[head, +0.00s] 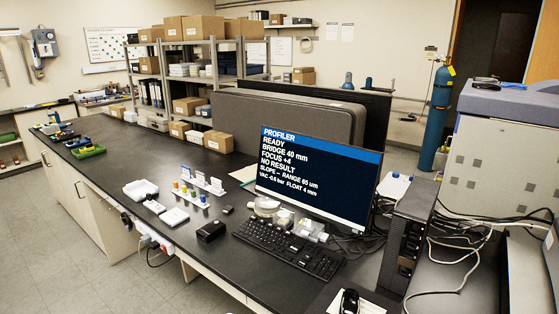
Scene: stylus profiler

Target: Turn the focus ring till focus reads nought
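The monitor (318,155) stands on the black bench and faces me. Its screen is headed PROFILER and reads READY, BRIDGE 40 mm, FOCUS +4, NO RESULT, with smaller lines for slope, range, vacuum and float below. I cannot make out a focus ring for certain. A small pale round device (265,206) sits beside the monitor's lower left, and more small pale parts (308,228) sit in front of the screen's lower edge. Neither of my grippers is in view.
A keyboard (289,248) lies before the monitor. Small colour-capped containers (190,193), white trays (140,189) and a black box (211,230) stand to its left. A black computer tower (408,235) and loose cables are at right. The bench front (245,265) is partly clear.

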